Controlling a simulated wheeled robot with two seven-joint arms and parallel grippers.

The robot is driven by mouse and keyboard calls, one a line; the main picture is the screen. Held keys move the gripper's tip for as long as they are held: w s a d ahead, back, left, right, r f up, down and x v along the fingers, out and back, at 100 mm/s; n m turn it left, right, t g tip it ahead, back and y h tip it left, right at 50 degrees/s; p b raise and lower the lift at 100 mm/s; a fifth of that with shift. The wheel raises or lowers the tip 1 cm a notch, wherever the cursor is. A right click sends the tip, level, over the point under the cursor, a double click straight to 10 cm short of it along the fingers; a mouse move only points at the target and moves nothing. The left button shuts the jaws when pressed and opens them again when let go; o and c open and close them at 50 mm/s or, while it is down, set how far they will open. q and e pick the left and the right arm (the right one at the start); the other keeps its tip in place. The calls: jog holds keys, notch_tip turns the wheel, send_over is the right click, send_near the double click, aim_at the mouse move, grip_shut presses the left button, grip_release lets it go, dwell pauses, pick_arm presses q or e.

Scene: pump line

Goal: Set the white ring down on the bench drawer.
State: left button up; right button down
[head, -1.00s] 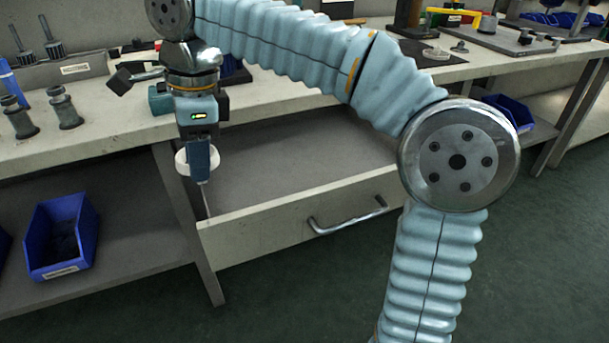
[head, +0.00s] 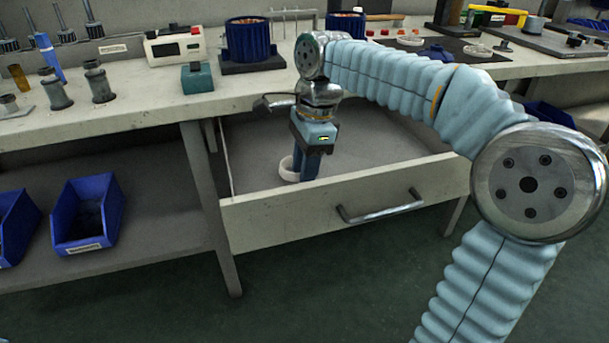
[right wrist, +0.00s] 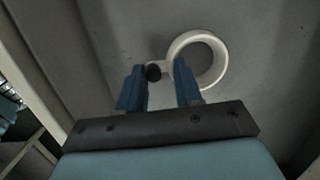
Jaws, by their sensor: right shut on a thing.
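The white ring (head: 288,171) is inside the open bench drawer (head: 285,219), near its left end and behind the front panel. My right gripper (head: 305,172) points down into the drawer and is shut on the ring's side. In the right wrist view the ring (right wrist: 217,64) lies flat against the grey drawer floor, its near side at the blue fingers of my right gripper (right wrist: 160,82). A small dark knob shows between the fingers. I cannot tell whether the ring touches the floor. My left gripper is not in view.
The drawer floor (head: 375,135) to the right of the ring is clear. The bench top above holds a teal block (head: 197,78), a white box with a display (head: 175,46) and a blue round container (head: 248,40). Blue bins (head: 88,213) stand on the lower shelf.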

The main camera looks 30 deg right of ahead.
jog(key=shift+f, duration=0.75)
jog(key=c, duration=0.7)
grip_release()
jog(key=shift+c, duration=0.2)
jog(key=shift+r, duration=0.15)
notch_tip(320, 180, up, 12)
jog(key=d+p, duration=0.1)
jog(key=p, duration=0.2)
jog(key=shift+s+d+p, duration=0.3)
jog(key=shift+s, duration=0.05)
